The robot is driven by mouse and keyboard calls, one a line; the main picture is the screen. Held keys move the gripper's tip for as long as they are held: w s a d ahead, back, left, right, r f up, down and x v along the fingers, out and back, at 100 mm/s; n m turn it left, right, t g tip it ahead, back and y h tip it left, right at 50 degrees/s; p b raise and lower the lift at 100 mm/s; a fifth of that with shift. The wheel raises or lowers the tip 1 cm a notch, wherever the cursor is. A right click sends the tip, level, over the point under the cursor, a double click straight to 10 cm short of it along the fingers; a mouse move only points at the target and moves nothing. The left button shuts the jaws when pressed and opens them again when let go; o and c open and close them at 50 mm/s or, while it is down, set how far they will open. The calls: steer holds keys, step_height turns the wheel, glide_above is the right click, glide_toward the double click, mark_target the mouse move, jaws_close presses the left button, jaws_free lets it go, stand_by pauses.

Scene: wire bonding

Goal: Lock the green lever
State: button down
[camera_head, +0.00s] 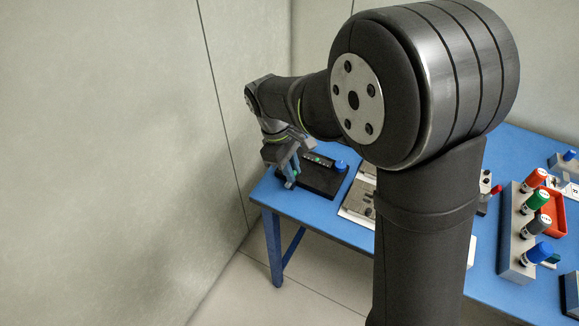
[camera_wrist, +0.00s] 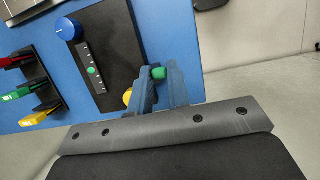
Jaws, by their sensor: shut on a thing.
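My gripper (camera_wrist: 162,80) is at the edge of the black board, with its blue fingers shut on a small green knob (camera_wrist: 160,73). Only the knob's end shows between the fingertips; what it joins is hidden. In the head view, my gripper (camera_head: 291,170) is low over the near left corner of the board (camera_head: 320,184). A green lever handle (camera_wrist: 16,95) also shows in the wrist view at the left, between a red handle and a yellow handle, apart from my gripper. I cannot tell from its pose whether it is locked.
The board has a blue knob (camera_wrist: 69,29) and a grey strip with a green button (camera_wrist: 92,70). A yellow round part (camera_wrist: 127,97) is beside my fingers. A rack of coloured cylinders (camera_head: 517,235) stands to the right on the blue table (camera_head: 330,217).

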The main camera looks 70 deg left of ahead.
steer(key=w+d+g+y, duration=0.2)
steer(key=g+y, duration=0.1)
steer(key=shift+f, duration=0.35)
steer(key=shift+w+d+f+g+y, duration=0.25)
steer(key=shift+w+f+g+y, duration=0.1)
steer(key=shift+g+y, duration=0.25)
steer(key=shift+w+d+f+g+y, duration=0.25)
steer(key=shift+f+g+y, duration=0.1)
steer(key=shift+g+y, duration=0.25)
steer(key=shift+w+d+f+g+y, duration=0.3)
steer(key=shift+f+g+y, duration=0.25)
steer(key=shift+g+y, duration=0.25)
steer(key=shift+w+d+f+g+y, duration=0.15)
steer(key=shift+f+g+y, duration=0.2)
steer(key=shift+g+y, duration=0.05)
steer(key=shift+w+d+f+g+y, duration=0.1)
steer(key=shift+f+g+y, duration=0.25)
steer(key=shift+g+y, duration=0.05)
steer(key=shift+w+d+f+g+y, duration=0.1)
steer(key=shift+d+f+g+y, duration=0.05)
steer(key=shift+f+g+y, duration=0.85)
steer(key=c, duration=1.4)
jaws_free()
steer(key=shift+o, duration=0.2)
steer(key=shift+r, duration=0.1)
steer(key=shift+r, duration=0.1)
